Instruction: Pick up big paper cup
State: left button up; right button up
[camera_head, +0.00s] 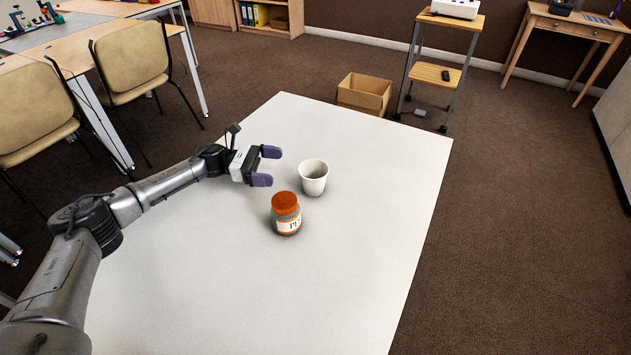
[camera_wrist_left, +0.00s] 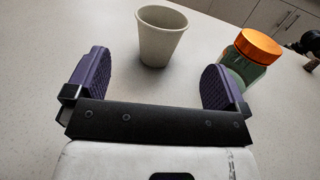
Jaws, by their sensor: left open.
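The big paper cup (camera_head: 314,179) is off-white and stands upright on the white table (camera_head: 350,270) in the head view. It also shows in the left wrist view (camera_wrist_left: 161,40), beyond the space between the fingers. My left gripper (camera_head: 268,166) is open and empty, with purple finger pads, to the left of the cup and apart from it. Its fingers also show in the left wrist view (camera_wrist_left: 156,80), pointing toward the cup. My right gripper is not in view.
A jar with an orange lid (camera_head: 286,214) stands on the table close to the cup, nearer the front. It shows behind the right finger in the left wrist view (camera_wrist_left: 245,62). A cardboard box (camera_head: 364,94) sits beyond the table's far edge. The table's right side is clear.

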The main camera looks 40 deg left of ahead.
aim_at(300, 170)
pick_arm(q)
jog(key=b+x, duration=0.1)
jog(key=x, duration=0.4)
jog(key=shift+d+f, duration=0.15)
jog(key=shift+d, duration=0.2)
jog(key=shift+w+d, duration=0.1)
jog(key=shift+d, duration=0.1)
jog(key=shift+w+d, duration=0.2)
jog(key=shift+w, duration=0.05)
jog(key=shift+w+d+b, duration=0.2)
jog(key=shift+d+b, duration=0.1)
jog(key=shift+b, duration=0.1)
jog(key=b+x, duration=0.1)
jog(key=x, duration=0.2)
jog(key=shift+d, duration=0.2)
jog(key=shift+w+d+b, duration=0.3)
jog(key=shift+d, duration=0.1)
jog(key=c, duration=0.8)
